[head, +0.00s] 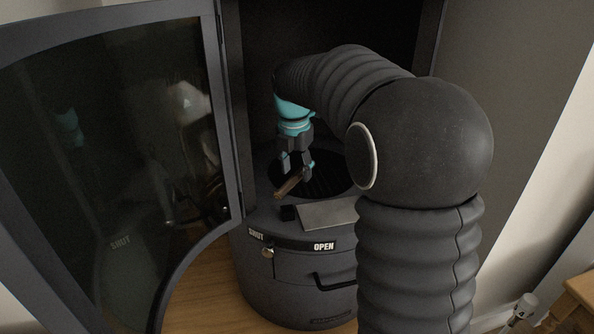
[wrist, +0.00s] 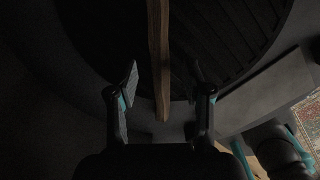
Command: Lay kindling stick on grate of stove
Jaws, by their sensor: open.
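The kindling stick (head: 290,184) is a thin brown piece of wood lying over the front part of the dark round grate (head: 335,183) inside the stove. In the wrist view the stick (wrist: 158,60) runs lengthwise between my fingers, with the ribbed grate (wrist: 235,40) beneath and beside it. My gripper (head: 297,170) points down just over the stick. In the wrist view my gripper (wrist: 165,85) is open, with a gap between each finger and the stick. Whether the stick rests fully on the grate is hard to tell.
The stove's glass door (head: 110,150) stands open at the left. A flat grey plate (head: 328,214) lies on the ledge in front of the grate, above the "SHUT" and "OPEN" labels (head: 324,246). The stove's right side wall (head: 500,100) stands close to my arm.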

